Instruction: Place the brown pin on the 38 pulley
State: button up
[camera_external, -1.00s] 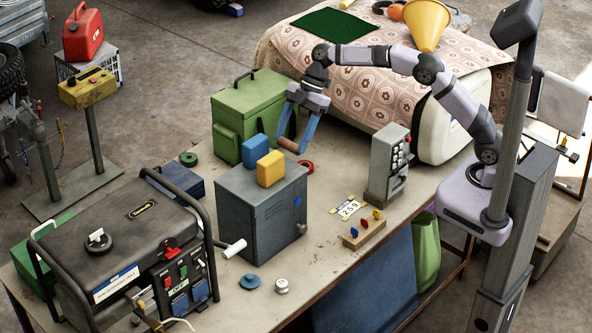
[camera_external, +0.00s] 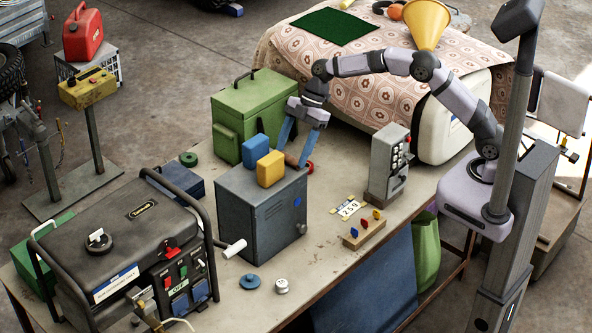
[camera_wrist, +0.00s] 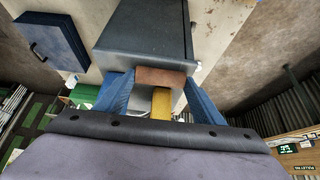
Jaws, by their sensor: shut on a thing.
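The brown pin (camera_external: 291,160) is held between the blue fingers of my gripper (camera_external: 297,157), just behind the grey cabinet's top and close to the yellow block. In the wrist view the pin (camera_wrist: 160,77) lies crosswise between the fingertips (camera_wrist: 162,84). Several round pulley-like discs are on the table: a green one (camera_external: 188,159) at the back left, a blue one (camera_external: 249,282) and a pale grey one (camera_external: 281,286) at the front, and a red one (camera_external: 310,167) partly hidden behind my gripper. I cannot read a 38 on any of them.
The grey cabinet (camera_external: 258,222) stands mid-table with blue (camera_external: 255,149) and yellow (camera_external: 270,169) blocks on top and a crank at its side. A green case (camera_external: 258,108) stands behind, a generator (camera_external: 128,235) at left, a keypad box (camera_external: 387,165) at right.

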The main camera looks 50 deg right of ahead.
jog(key=o, duration=1.4)
jog(key=shift+f, duration=0.1)
jog(key=shift+c, duration=0.2)
jog(key=shift+r, duration=0.25)
jog(key=shift+d+r, duration=0.25)
jog(key=b+v, duration=0.3)
jog(key=v, duration=0.8)
jog(key=shift+d, duration=0.1)
